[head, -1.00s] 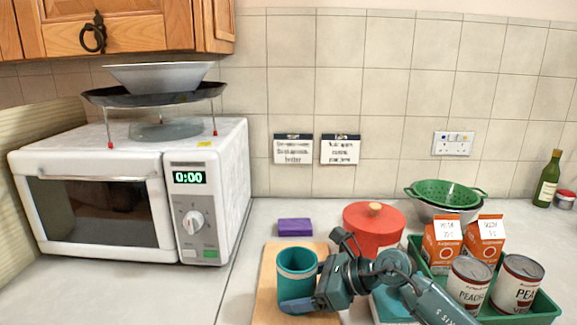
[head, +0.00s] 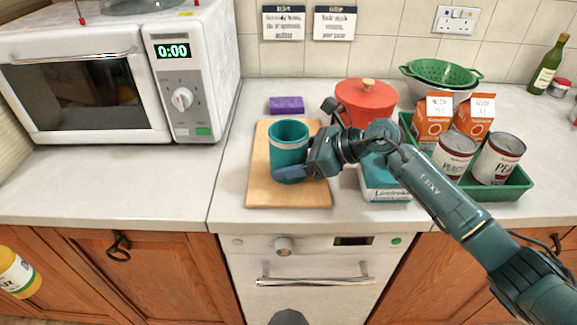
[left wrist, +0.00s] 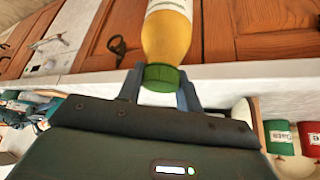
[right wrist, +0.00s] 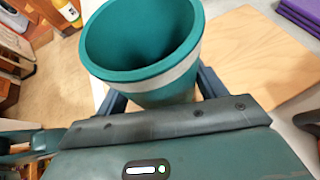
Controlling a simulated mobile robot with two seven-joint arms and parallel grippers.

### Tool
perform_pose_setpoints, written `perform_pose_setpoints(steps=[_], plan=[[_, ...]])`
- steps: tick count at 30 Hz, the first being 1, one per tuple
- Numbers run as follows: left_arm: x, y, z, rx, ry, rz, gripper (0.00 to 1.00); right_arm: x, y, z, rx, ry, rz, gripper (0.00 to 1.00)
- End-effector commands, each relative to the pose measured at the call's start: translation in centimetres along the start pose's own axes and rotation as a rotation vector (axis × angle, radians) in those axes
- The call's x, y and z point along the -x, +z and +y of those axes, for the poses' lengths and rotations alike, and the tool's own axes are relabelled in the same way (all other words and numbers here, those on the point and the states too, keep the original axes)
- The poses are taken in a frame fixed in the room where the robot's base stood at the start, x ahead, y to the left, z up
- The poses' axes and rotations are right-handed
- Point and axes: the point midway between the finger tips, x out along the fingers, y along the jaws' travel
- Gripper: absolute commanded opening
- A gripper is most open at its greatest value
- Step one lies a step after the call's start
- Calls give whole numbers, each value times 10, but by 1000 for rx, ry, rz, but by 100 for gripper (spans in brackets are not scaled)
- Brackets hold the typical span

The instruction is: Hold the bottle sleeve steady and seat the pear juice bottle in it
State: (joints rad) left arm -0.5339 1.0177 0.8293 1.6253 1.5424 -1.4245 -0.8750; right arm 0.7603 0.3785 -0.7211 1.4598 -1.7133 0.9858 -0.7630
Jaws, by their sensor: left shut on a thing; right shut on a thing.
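The bottle sleeve (head: 289,150) is a teal open-topped cup with a pale band, upright on a wooden board. My right gripper (head: 303,165) is shut on its side. In the right wrist view the sleeve (right wrist: 145,50) stands between the fingers (right wrist: 160,98), and its visible inside is empty. The pear juice bottle (head: 18,272), yellow with a pale label, shows at the left edge of the head view, in front of the cupboards. In the left wrist view my left gripper (left wrist: 160,88) is shut on the green-capped end of the bottle (left wrist: 167,38). The left gripper is outside the head view.
The wooden board (head: 262,190) lies near the counter's front edge. A purple sponge (head: 286,105), a red pot (head: 365,101) and a green tray (head: 515,190) with cans and cartons stand around it. A microwave (head: 120,80) is at left. Counter left of the board is clear.

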Motion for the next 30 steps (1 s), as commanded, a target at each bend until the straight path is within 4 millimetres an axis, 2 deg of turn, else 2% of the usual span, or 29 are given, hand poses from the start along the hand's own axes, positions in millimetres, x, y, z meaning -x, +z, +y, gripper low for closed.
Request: perform_pose_setpoints(steps=[1,6,12,21,30], plan=[[10,-8,-14,47,-39,10,0,0,0,0,0,-1,1,57],[48,-21,-56,248,-170,13,0,0,0,0,0,-1,1,57],[94,-30,-94,482,-320,12,0,0,0,0,0,-1,1,57],[148,-32,-125,746,-487,10,0,0,0,0,0,-1,1,57],[177,-33,-138,908,-591,8,0,0,0,0,0,-1,1,57]])
